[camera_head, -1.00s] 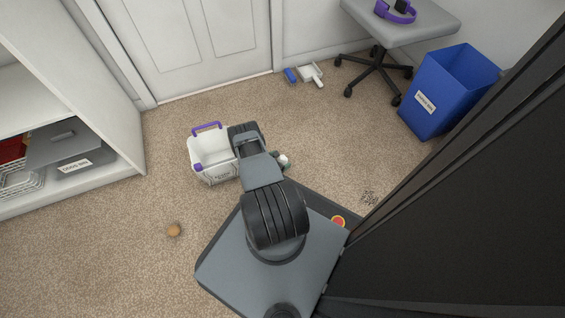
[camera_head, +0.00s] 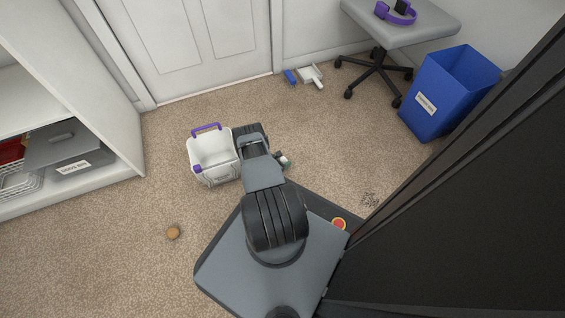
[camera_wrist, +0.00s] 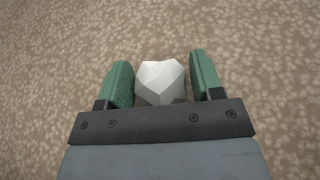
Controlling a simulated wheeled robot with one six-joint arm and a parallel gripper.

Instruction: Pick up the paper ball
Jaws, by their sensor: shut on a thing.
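The paper ball (camera_wrist: 161,82) is a white, faceted lump in the wrist view, between the two green finger pads. My gripper (camera_wrist: 162,80) is shut on it, with one pad on each side. The carpet shows behind and around the ball. In the head view my gripper (camera_head: 281,161) is a small shape low over the carpet, mostly hidden behind my arm, and the ball is hard to make out there.
A white basket (camera_head: 213,176) with a purple handle stands just left of my arm. A brown round object (camera_head: 173,233) lies on open carpet. Shelves (camera_head: 110,90) line the left.

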